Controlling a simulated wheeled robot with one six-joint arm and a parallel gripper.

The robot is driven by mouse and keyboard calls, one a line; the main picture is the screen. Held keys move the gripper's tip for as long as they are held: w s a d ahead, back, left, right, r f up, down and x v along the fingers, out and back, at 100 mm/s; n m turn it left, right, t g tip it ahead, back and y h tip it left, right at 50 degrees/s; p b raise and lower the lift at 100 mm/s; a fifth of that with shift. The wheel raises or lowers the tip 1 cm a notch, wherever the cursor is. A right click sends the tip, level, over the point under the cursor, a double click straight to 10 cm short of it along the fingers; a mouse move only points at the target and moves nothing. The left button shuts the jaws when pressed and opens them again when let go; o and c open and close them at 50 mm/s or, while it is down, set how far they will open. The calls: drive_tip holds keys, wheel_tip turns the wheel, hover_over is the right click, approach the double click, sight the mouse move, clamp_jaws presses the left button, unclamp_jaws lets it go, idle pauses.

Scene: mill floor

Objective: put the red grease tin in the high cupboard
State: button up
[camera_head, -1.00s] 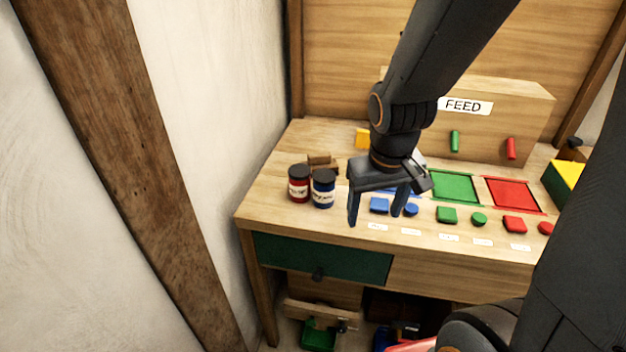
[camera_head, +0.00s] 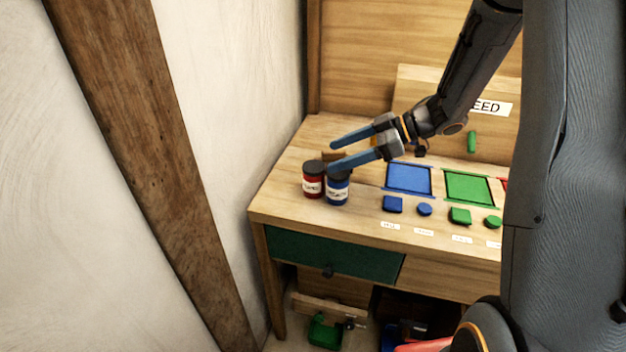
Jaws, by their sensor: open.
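The red grease tin (camera_head: 313,186) stands upright on the left part of the bench, with a dark lid and a white label. A blue tin (camera_head: 337,191) of like shape stands close at its right. My gripper (camera_head: 332,156) is open and empty, its two blue fingers pointing left. The nearer finger passes over or just behind the blue tin's lid, close to the red tin; I cannot tell whether it touches. The high cupboard is not in view.
The bench top (camera_head: 290,195) is free left of the tins. A brown block (camera_head: 334,156) lies behind them. Blue and green pieces and square frames lie to the right. A green-fronted drawer (camera_head: 330,254) is below. A white wall (camera_head: 235,90) and a timber post (camera_head: 140,130) stand left.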

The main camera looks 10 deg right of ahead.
sight(312, 167)
drive_tip(key=shift+s+a+f, duration=0.15)
drive_tip(key=shift+s, duration=0.15)
drive_tip(key=p+x, duration=0.1)
drive_tip(key=x, duration=0.5)
drive_tip(key=shift+s+p, duration=0.15)
drive_tip(key=shift+p, duration=0.2)
drive_tip(key=shift+p+x, duration=1)
drive_tip(key=shift+x, duration=1.9)
drive_tip(key=shift+f, duration=0.1)
drive_tip(key=c, duration=1.3)
drive_tip(key=shift+c, duration=0.8)
